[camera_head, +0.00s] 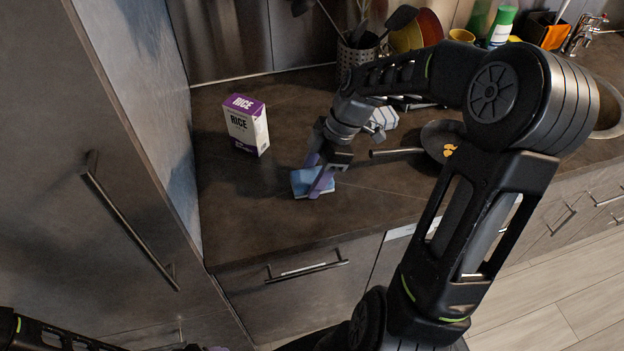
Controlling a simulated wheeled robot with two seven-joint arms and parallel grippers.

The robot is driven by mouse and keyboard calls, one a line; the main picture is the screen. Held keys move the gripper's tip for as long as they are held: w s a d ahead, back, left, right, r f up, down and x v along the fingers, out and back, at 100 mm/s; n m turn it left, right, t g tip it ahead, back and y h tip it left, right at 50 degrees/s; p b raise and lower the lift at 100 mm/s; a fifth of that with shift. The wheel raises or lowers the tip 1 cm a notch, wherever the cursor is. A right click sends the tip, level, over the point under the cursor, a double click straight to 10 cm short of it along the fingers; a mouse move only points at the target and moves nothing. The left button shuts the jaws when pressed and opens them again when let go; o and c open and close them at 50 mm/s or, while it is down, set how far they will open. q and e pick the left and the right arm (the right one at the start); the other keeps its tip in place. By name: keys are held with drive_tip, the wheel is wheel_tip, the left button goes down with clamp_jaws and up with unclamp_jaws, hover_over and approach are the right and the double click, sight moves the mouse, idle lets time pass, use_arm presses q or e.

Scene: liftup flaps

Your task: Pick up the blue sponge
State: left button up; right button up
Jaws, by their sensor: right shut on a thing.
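The blue sponge (301,181) is on the dark countertop (245,215), near its front edge and in front of the rice box. My right gripper (319,184) reaches down to it, with its purple fingers shut on the sponge. The fingers hide part of the sponge's right side. I cannot tell whether the sponge is touching the counter or slightly above it. Parts of my left arm show at the bottom left, but its gripper's fingers cannot be made out.
A rice box (246,125) stands behind and left of the sponge. A pan (442,139) with yellow pieces lies to the right, partly behind my right arm. A tall cabinet borders the left.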

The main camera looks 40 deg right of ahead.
sight(313, 176)
drive_tip(key=c, duration=0.4)
drive_tip(key=shift+r, duration=0.15)
wheel_tip(313, 176, up, 10)
drive_tip(key=shift+r+b, duration=0.1)
drive_tip(key=shift+b, duration=0.2)
idle(0.4)
